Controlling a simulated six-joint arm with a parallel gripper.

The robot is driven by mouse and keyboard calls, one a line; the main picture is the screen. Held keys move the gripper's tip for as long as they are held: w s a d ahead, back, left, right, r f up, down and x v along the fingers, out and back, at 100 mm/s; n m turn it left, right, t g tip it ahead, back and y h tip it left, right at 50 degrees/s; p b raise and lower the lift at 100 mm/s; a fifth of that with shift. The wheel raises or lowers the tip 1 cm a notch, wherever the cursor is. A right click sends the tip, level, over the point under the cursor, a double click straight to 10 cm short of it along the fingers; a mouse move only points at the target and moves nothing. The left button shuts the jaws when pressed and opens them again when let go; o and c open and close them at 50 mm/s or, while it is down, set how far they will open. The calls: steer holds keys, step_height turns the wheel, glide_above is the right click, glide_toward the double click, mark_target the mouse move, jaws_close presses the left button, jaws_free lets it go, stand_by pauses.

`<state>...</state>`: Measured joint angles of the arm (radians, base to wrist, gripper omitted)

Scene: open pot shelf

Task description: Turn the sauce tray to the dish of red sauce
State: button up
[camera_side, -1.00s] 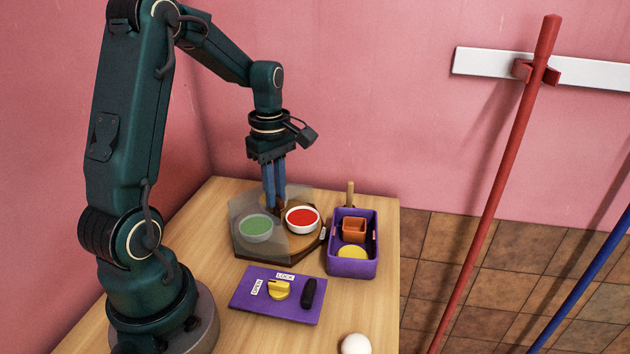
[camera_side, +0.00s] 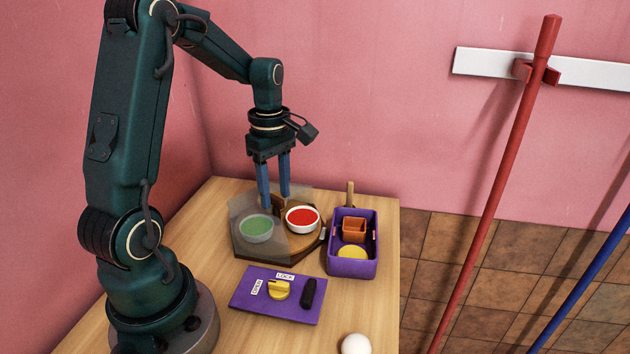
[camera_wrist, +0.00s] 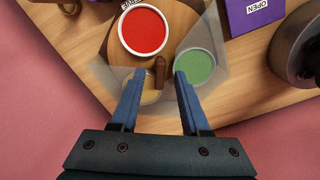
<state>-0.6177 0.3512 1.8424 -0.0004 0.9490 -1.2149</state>
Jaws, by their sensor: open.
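The round wooden sauce tray (camera_side: 308,242) carries a white dish of red sauce (camera_side: 302,219) and a dish of green sauce (camera_side: 257,228). A see-through grey cover (camera_side: 240,207) lies over the green dish; the red dish sits clear in its open part. The wrist view shows the red dish (camera_wrist: 143,31), the green dish (camera_wrist: 195,66) and a pale yellowish dish (camera_wrist: 150,96), partly hidden, under the cover. A brown upright handle (camera_wrist: 160,72) stands on the tray. My gripper (camera_wrist: 158,76) is open, with fingertips on either side of the handle, apparently apart from it.
A purple bin (camera_side: 352,268) with an orange cup and a yellow item stands right of the tray. A purple panel (camera_side: 258,300) with a yellow knob (camera_side: 279,290) and a black handle lies in front. A white ball (camera_side: 355,345) rests near the front edge.

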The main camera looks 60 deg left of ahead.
mark_target(277, 198)
steer(key=shift+r, duration=2.4)
steer(key=shift+d, duration=0.1)
steer(key=s+d+r+m+t, duration=0.1)
steer(key=d+r+m+t, duration=0.2)
steer(key=d+r+m, duration=0.45)
steer(key=s+d+f+m+t, duration=0.2)
steer(key=s+d+m, duration=0.5)
steer(key=m, duration=0.6)
steer(key=shift+s+d+f+t, duration=0.3)
steer(key=shift+d+f, duration=0.6)
